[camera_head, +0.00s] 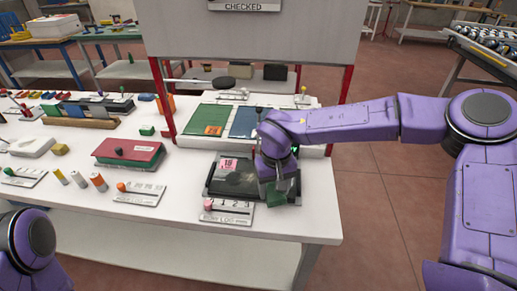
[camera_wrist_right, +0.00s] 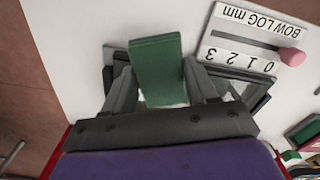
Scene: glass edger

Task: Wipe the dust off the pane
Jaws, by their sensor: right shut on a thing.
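My right gripper (camera_head: 281,184) is shut on a green block (camera_head: 283,197), at the right end of a dark framed pane (camera_head: 238,183) on the white table. In the right wrist view the green block (camera_wrist_right: 157,68) sits between the two fingers. The pane (camera_wrist_right: 250,92) shows there partly, behind the right finger, with pale grey patches on its dark surface. I cannot tell whether the block touches the pane. A pink tag (camera_head: 229,164) lies on the pane's far left part. My arm hides the pane's far right part. My left gripper is out of view.
A "BOW LOG" card (camera_head: 230,212) with a pink knob lies just in front of the pane. A red-and-green box (camera_head: 129,152) and several small cylinders stand to the left. Green and blue panels (camera_head: 207,122) lie behind, between red posts. The table's right edge is close to the gripper.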

